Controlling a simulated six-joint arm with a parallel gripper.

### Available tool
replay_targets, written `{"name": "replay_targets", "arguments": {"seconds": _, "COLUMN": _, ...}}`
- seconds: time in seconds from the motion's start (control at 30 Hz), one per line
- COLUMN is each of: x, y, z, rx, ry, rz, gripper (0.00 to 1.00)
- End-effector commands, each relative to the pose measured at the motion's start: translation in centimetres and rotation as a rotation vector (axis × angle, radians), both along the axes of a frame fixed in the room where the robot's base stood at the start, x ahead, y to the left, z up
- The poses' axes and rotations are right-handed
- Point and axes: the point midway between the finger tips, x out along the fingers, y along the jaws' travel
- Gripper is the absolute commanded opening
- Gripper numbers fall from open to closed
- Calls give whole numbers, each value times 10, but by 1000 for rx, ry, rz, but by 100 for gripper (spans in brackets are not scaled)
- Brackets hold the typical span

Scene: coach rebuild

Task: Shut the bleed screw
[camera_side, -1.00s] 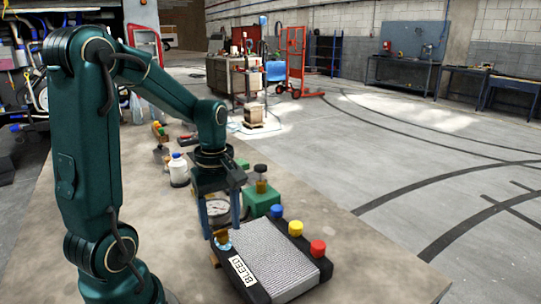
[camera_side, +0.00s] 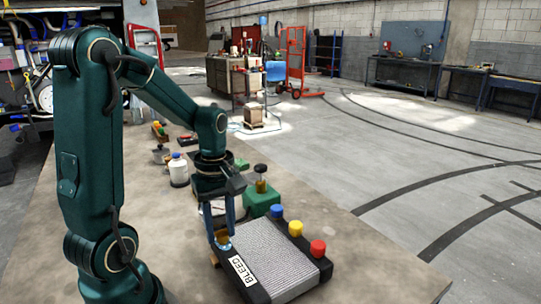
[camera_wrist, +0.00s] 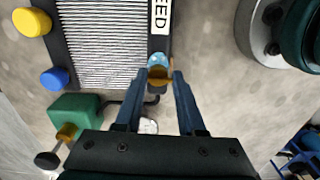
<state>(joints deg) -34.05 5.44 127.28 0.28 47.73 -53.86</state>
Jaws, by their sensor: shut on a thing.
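My gripper (camera_side: 222,238) points down over that corner. In the wrist view my gripper (camera_wrist: 158,79) has its two blue fingers on either side of the screw, shut on it. The fingers partly hide the screw in the side view.
Blue (camera_side: 277,211), yellow (camera_side: 295,229) and red (camera_side: 317,248) caps line the block's far side. A green box (camera_side: 262,200) with a dark knob stands behind it. A white bottle (camera_side: 179,172) stands further back. The bench's right side is clear.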

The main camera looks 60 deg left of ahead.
Motion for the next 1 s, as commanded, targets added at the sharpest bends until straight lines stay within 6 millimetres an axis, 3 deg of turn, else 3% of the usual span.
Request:
{"name": "replay_targets", "arguments": {"seconds": 0.57, "x": 6, "y": 1, "z": 2, "rx": 5, "ry": -21, "rz": -62, "gripper": 0}}
{"name": "replay_targets", "arguments": {"seconds": 1.0, "x": 6, "y": 1, "z": 2, "rx": 6, "ry": -21, "rz": -402, "gripper": 0}}
